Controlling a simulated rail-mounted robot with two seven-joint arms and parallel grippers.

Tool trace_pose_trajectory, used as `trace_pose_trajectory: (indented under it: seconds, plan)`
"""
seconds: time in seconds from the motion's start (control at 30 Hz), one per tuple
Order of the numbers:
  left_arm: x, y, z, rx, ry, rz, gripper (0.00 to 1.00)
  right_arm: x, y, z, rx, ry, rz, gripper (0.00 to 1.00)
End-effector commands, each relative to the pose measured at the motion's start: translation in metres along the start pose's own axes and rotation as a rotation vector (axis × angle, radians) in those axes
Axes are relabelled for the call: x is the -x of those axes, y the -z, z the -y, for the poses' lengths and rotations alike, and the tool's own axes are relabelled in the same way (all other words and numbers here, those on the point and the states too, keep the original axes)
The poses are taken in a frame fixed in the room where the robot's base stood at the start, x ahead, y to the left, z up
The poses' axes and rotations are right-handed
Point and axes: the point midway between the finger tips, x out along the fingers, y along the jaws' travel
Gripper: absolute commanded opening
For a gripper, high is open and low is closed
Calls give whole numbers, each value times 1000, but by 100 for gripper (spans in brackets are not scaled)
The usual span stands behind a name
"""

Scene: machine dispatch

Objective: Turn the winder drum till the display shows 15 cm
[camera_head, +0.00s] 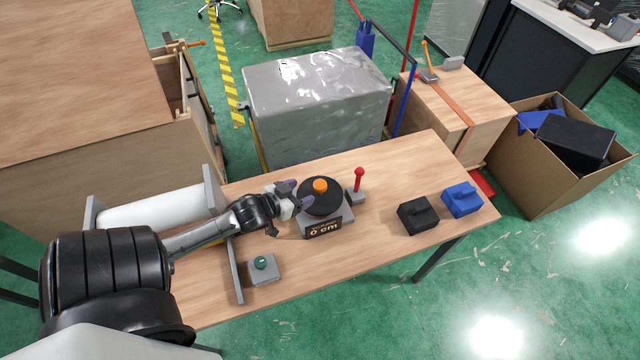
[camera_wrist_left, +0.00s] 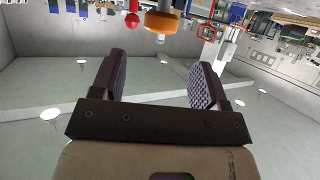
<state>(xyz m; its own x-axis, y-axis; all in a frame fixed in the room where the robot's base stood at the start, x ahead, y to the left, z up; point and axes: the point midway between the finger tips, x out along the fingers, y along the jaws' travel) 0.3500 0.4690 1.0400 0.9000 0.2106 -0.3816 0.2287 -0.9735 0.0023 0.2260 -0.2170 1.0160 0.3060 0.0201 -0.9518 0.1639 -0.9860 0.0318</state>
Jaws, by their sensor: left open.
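The winder drum (camera_head: 318,205) is a black disc with an orange knob (camera_head: 320,186) on top, set on a grey base on the wooden table. The display (camera_head: 323,229) on the base's front reads 0 cm. My left gripper (camera_head: 296,197) is open at the drum's left side, its fingers close to the rim; I cannot tell whether they touch it. In the left wrist view, the two open fingers (camera_wrist_left: 155,78) have nothing between them. The orange knob also shows at the top of that view (camera_wrist_left: 161,22). My right gripper is not in view.
A red-knobbed lever (camera_head: 358,180) stands right of the drum. A green button box (camera_head: 263,268) sits at the front left, beside a white roll (camera_head: 150,207) in a grey frame. Black (camera_head: 416,215) and blue (camera_head: 462,199) blocks lie at the right. The table's front middle is clear.

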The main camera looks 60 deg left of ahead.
Motion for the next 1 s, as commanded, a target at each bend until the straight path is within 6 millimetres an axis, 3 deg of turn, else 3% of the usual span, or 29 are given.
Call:
trace_pose_trajectory:
  seconds: [0.2,0.43,0.67,1.0]
  plan:
    - [-42,1,0,-3,1,-1,68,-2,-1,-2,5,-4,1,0]
    - [-72,0,0,-2,1,0,68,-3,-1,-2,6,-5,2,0]
    - [-86,0,0,-3,0,1,68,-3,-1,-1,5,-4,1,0]
    - [-88,0,0,-3,0,1,68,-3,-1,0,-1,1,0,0]
